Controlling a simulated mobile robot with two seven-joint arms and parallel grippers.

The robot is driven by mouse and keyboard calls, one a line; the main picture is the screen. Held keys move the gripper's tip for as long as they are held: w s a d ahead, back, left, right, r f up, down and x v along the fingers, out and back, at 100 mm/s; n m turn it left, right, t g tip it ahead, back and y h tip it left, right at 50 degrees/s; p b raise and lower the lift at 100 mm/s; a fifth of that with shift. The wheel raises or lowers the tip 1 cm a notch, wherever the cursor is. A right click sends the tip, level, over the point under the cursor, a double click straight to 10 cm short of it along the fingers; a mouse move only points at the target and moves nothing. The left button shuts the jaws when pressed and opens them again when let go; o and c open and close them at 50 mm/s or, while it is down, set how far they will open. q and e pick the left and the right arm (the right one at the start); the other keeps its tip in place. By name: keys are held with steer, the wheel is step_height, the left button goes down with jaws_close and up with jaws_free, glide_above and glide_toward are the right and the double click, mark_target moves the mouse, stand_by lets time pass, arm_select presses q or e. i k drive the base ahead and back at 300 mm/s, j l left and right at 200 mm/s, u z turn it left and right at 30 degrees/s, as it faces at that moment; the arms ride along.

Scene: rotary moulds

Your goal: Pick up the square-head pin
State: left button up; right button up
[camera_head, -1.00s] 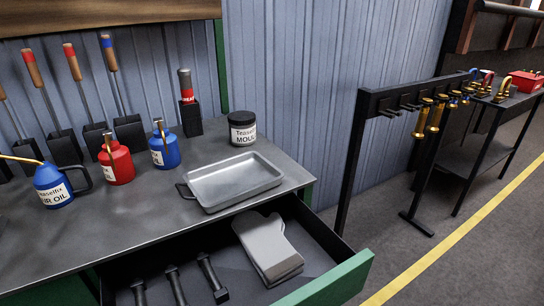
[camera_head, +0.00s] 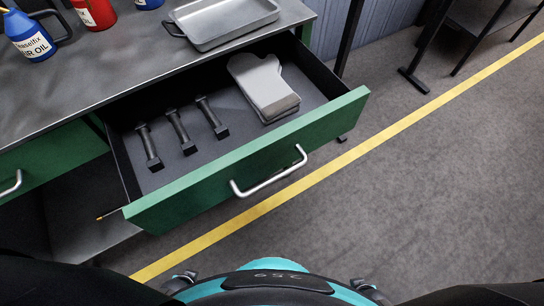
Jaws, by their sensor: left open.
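Three dark pins lie side by side in the open green drawer (camera_head: 245,163): a left pin (camera_head: 149,146), a middle pin (camera_head: 180,131) and a right pin (camera_head: 211,117). Each has a blocky head at its near end. The heads are too small and dark for me to tell surely which pin is the square-head one. My left gripper (camera_head: 181,282) shows only in small part at the bottom edge, open, below and apart from the drawer. My right gripper cannot be made out.
A pale grey mitt (camera_head: 264,86) lies at the drawer's right. The drawer front has a silver handle (camera_head: 268,174). A metal tray (camera_head: 225,22), a blue oil can (camera_head: 28,36) and a red can (camera_head: 95,12) stand on the bench. The floor right of the drawer is clear, with a yellow line (camera_head: 400,122).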

mark_target(154, 164)
steer(key=u, duration=0.4)
steer(key=k+j+u, duration=0.1)
steer(key=u, duration=0.25)
steer(key=k+u, duration=0.1)
steer(key=u, duration=0.3)
